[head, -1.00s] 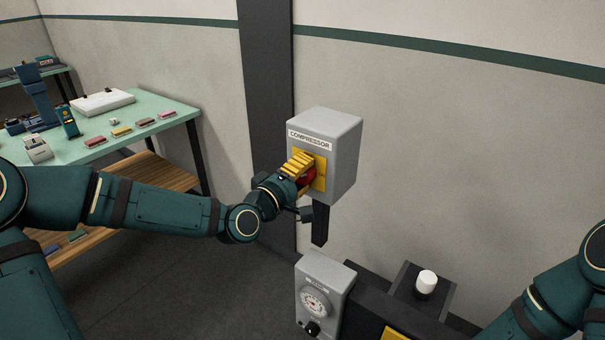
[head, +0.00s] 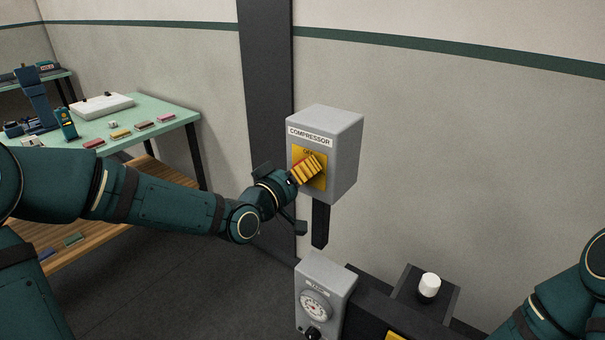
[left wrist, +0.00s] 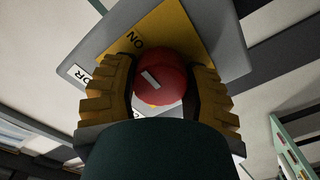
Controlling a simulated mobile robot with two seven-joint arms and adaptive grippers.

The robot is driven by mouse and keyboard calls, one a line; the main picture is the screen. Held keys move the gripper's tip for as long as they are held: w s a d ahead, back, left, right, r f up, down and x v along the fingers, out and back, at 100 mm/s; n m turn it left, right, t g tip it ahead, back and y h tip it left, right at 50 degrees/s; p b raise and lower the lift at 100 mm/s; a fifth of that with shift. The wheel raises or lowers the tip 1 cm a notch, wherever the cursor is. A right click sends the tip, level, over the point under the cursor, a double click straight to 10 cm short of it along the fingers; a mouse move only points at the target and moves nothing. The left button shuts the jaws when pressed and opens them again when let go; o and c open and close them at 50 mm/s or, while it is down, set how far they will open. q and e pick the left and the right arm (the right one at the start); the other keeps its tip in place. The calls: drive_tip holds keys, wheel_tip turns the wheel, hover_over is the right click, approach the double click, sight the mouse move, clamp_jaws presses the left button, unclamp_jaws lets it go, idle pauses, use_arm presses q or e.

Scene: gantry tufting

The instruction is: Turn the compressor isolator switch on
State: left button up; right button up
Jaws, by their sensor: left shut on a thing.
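The grey compressor box (head: 343,160) has a white "COMPRESSOR" label and a yellow plate (head: 321,181) on its front. My left gripper (head: 309,168) is at that plate, its yellow fingers tilted and hiding most of the switch knob in the head view. In the left wrist view the round red knob (left wrist: 172,82) sits between the two fingers of the left gripper (left wrist: 163,85), which is shut on it. A short white mark on the knob slants toward the "ON" lettering on the plate (left wrist: 175,28). My right gripper is out of view.
Below the box stands a grey unit with a round dial (head: 315,305), beside a dark stand with a white knob (head: 429,285). A green-topped table (head: 165,108) with small items is at the left. A dark post (head: 265,90) runs up the wall behind.

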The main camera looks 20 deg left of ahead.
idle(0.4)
use_arm(q)
drive_tip(key=o, duration=1.2)
drive_tip(key=shift+s, duration=0.1)
drive_tip(key=v, duration=0.7)
drive_tip(key=shift+s, duration=0.15)
drive_tip(key=shift+a, duration=0.1)
